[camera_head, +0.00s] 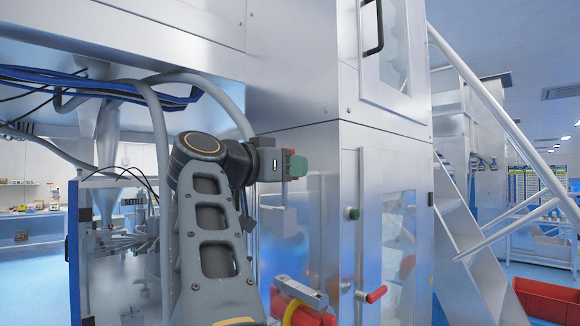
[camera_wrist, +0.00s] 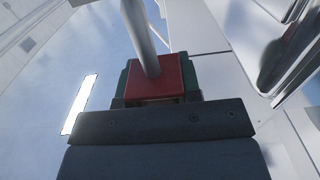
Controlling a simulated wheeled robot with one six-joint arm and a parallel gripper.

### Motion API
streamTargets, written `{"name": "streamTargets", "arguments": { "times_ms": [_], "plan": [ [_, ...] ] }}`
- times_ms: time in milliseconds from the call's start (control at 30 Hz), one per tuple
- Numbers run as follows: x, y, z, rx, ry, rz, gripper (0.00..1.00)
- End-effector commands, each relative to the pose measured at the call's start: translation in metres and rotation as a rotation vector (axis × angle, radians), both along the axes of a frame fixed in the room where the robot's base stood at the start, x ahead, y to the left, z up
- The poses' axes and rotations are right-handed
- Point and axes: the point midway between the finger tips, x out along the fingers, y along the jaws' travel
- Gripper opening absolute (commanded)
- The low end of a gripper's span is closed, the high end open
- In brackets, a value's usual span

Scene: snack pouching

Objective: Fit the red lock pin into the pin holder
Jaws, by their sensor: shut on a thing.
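The red lock pin shows in the wrist view as a square red head (camera_wrist: 176,75) with a straight grey metal rod running up and away from it. My gripper (camera_wrist: 160,88) is shut on the red head, with green pads on both sides of it. In the head view my gripper (camera_head: 290,165) is raised in front of the steel machine, and only a small red bit of the pin (camera_head: 288,152) shows beside a green pad. The rod cannot be made out there. I cannot tell which part is the pin holder.
The steel machine cabinet (camera_head: 295,78) stands close behind my gripper. A red-ended handle (camera_head: 372,294) and a metal block (camera_head: 302,290) stick out low on its front. A stair rail (camera_head: 500,117) and a red crate (camera_head: 545,300) are at the right.

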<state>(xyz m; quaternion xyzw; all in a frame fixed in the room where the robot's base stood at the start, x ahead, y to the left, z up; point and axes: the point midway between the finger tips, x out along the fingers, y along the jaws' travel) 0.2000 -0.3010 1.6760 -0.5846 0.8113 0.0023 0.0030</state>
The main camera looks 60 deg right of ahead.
Motion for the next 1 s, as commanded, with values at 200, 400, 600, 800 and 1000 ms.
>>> {"name": "streamTargets", "arguments": {
  "times_ms": [200, 400, 600, 800, 1000],
  "plan": [
    [0.0, 0.0, -0.006, 0.0, 0.0, 0.0, 0.13],
    [0.0, 0.0, -0.011, 0.0, 0.001, 0.0, 0.13],
    [0.0, 0.0, -0.016, 0.0, 0.001, 0.0, 0.13],
    [0.0, 0.0, -0.022, 0.0, 0.0, 0.0, 0.13],
    [0.0, 0.0, -0.027, 0.0, 0.001, 0.0, 0.13]
  ]
}}
